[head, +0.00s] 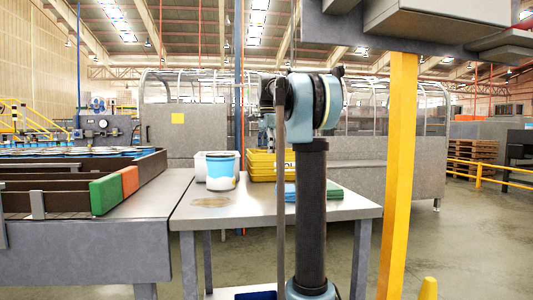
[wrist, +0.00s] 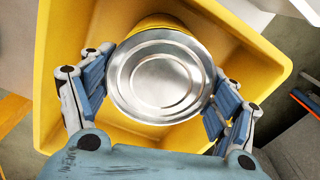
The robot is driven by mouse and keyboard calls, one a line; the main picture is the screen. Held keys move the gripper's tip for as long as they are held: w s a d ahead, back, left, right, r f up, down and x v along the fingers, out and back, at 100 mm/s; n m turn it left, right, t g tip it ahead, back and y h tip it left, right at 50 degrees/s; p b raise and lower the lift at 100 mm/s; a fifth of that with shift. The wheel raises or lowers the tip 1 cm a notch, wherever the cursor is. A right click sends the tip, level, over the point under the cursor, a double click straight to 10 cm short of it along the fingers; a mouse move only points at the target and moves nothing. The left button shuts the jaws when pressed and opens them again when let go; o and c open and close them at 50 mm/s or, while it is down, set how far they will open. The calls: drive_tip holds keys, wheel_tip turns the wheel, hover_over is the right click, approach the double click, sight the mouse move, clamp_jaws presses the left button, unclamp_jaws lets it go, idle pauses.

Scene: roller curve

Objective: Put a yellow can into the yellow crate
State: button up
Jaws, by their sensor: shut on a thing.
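A yellow can (wrist: 158,75) with a round silver metal lid is held between the blue-padded fingers of my gripper (wrist: 157,97). Its yellow side shows only as a strip at the top of the lid in the wrist view. The yellow crate (wrist: 70,35) lies below and around the can in that view. The can is over or inside the crate's opening; I cannot tell how high. In the head view the yellow crate (head: 262,173) stands on the metal table, partly behind my arm. My gripper and the held can are hidden there.
A white and blue can (head: 222,170) stands on the metal table (head: 240,211), left of the crate. A white bin sits behind it. A green flat thing (head: 330,193) lies at the right. A conveyor with blue-sided cans (head: 75,154) is at the left. A yellow post (head: 399,170) stands right.

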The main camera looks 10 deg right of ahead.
drive_tip(key=o, duration=1.6)
wheel_tip(320, 180, up, 12)
drive_tip(key=shift+r, duration=0.1)
